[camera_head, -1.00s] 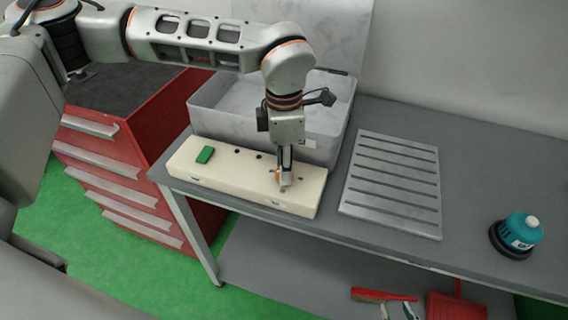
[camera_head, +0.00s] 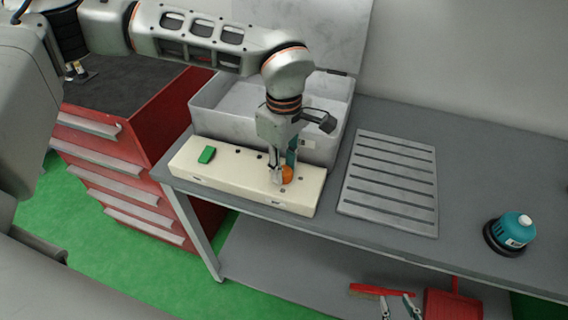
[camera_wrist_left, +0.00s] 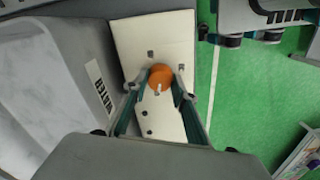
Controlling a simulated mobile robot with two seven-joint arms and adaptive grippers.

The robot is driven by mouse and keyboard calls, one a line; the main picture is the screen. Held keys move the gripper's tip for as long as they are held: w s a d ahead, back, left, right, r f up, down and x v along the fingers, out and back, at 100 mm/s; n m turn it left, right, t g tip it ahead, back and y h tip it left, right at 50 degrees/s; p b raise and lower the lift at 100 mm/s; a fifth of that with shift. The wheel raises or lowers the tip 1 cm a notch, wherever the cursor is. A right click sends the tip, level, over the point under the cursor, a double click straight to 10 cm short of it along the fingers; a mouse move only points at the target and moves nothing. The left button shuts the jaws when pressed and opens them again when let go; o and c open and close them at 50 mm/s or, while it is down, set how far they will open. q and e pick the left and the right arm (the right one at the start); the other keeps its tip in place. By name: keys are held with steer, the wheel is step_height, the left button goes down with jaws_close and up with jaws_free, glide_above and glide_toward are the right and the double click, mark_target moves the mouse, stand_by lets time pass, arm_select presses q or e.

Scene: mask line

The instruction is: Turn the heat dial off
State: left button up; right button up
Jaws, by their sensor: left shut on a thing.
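The heat dial is an orange round knob (camera_head: 286,174) on top of a long cream control box (camera_head: 232,181), near its right end. My left gripper (camera_head: 281,171) points down at the dial. In the left wrist view, the dial (camera_wrist_left: 160,75) lies between the fingertips of my left gripper (camera_wrist_left: 161,84), which is shut on it. A small pale pointer mark shows on the dial. My right gripper is not in view.
A grey bin (camera_head: 225,108) stands right behind the box. A slotted metal plate (camera_head: 390,182) lies to the right on the grey bench (camera_head: 455,200). A red drawer cabinet (camera_head: 125,150) is at left.

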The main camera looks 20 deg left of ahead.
mark_target(284, 170)
arm_select(q)
steer(key=shift+m, duration=0.4)
steer(key=o, duration=1.1)
steer(key=shift+r, duration=0.15)
step_height(284, 170, up, 12)
steer(key=shift+f, duration=0.1)
steer(key=shift+s+f, duration=0.1)
